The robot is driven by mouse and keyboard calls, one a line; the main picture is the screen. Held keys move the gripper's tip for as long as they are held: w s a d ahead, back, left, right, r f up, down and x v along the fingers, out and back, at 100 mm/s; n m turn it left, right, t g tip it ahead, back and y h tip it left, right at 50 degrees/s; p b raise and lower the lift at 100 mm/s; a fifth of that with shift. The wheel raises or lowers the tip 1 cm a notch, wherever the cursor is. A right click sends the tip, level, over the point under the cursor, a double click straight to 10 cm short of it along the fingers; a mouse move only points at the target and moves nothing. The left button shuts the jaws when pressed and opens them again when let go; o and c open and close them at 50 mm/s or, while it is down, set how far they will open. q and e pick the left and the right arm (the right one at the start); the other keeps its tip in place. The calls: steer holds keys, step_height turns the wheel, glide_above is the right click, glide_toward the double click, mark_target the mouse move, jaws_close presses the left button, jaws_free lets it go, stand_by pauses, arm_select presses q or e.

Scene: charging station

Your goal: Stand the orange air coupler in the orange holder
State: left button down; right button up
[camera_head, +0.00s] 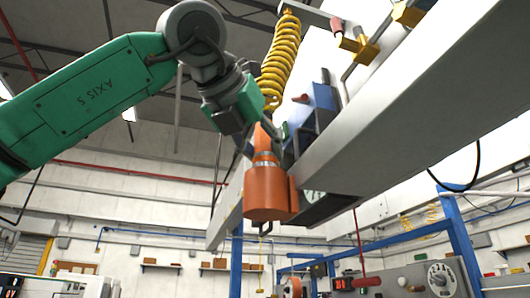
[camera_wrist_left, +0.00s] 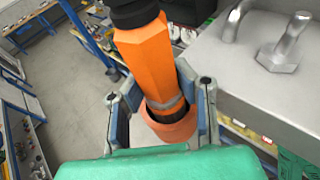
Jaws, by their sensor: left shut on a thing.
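The orange air coupler (camera_wrist_left: 146,58) stands roughly upright between the fingers of my left gripper (camera_wrist_left: 158,92), which is shut on it. A grey band circles its lower part, and its dark upper end runs out of the wrist view. In the head view the coupler (camera_head: 263,143) is partly covered by my left gripper (camera_head: 258,122). The round orange holder (camera_head: 268,200) is directly below it, at the side of the grey beam. The holder also shows in the wrist view (camera_wrist_left: 178,132), around the coupler's lower end. How deep the coupler sits is hidden. My right gripper is not in view.
A long grey beam (camera_head: 400,100) runs close to the right of the holder. A yellow coiled hose (camera_head: 280,60) hangs above my left gripper. A blue device (camera_head: 322,100) stands on the beam. In the wrist view a metal bolt (camera_wrist_left: 285,45) stands on the grey surface.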

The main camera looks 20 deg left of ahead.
mark_target(260, 163)
arm_select(q)
steer(key=shift+w+f+b, duration=0.15)
steer(key=shift+f+b, duration=1.1)
steer(key=shift+f, duration=0.35)
steer(key=shift+d+f, duration=0.1)
steer(key=shift+f, duration=0.15)
steer(key=c, duration=1.2)
jaws_free()
steer(key=shift+f, duration=0.1)
